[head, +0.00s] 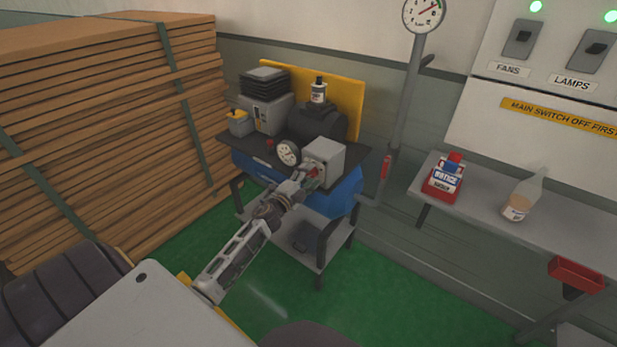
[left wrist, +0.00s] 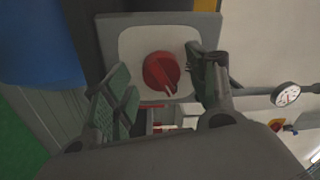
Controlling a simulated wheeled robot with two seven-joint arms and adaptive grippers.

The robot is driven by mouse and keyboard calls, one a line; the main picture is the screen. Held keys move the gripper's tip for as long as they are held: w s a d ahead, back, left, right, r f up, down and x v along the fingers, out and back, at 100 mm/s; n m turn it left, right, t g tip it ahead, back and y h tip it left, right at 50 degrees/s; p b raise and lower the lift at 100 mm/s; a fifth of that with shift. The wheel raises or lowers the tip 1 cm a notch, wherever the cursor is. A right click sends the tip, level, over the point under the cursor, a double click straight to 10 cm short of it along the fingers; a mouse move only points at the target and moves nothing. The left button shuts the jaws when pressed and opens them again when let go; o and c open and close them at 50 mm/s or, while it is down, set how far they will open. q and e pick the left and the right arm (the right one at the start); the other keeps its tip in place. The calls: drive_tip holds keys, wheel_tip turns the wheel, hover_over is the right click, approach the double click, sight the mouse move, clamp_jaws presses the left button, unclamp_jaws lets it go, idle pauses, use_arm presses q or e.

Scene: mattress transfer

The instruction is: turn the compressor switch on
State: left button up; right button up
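The compressor's grey switch box (head: 325,160) sits at the right front of a black-topped cart, above a blue tank (head: 347,193). In the left wrist view its white face carries a round red knob (left wrist: 161,71). The knob's pale mark points down and slightly right in that view. My left gripper (head: 308,182) is at the front of the box. The left wrist view shows its fingers (left wrist: 160,90) open, one on each side of the knob with gaps between. In the head view the gripper hides most of the knob. My right gripper is not in view.
A round gauge (head: 288,152) stands just left of the box. A black cylinder (head: 318,124) with a bottle on it is behind. Stacked boards (head: 110,130) fill the left. A grey bench (head: 480,197) with a red-and-white box and a bottle is at right. Green floor (head: 375,290) is clear in front.

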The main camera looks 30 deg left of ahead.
use_arm(q)
drive_tip(key=s, duration=1.2)
drive_tip(key=shift+a+f, duration=0.25)
drive_tip(key=shift+f, duration=0.15)
idle(0.5)
idle(0.7)
